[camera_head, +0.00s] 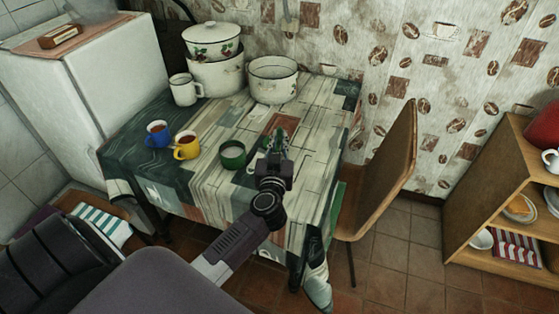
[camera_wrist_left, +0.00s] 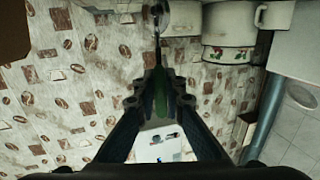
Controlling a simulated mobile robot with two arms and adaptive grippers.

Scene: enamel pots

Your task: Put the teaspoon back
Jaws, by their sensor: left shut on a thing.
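My left gripper (camera_head: 277,150) is over the right part of the table (camera_head: 215,115), just right of the green mug (camera_head: 232,154). In the left wrist view its fingers (camera_wrist_left: 160,88) are shut on the green handle of the teaspoon (camera_wrist_left: 160,98). The spoon's thin neck and round bowl stick out past the fingertips, toward the top of that view. In the head view the spoon is mostly lost against the gripper. A blue mug (camera_head: 157,134) and a yellow mug (camera_head: 187,146), both with dark contents, stand left of the green mug. My right gripper does not show.
A white mug (camera_head: 185,90), a wide enamel pot (camera_head: 273,82) and a lidded pot (camera_head: 212,42) on another pot (camera_head: 216,75) stand at the back. A chair (camera_head: 385,170) is at the table's right. A wooden shelf (camera_head: 490,190) with dishes stands far right.

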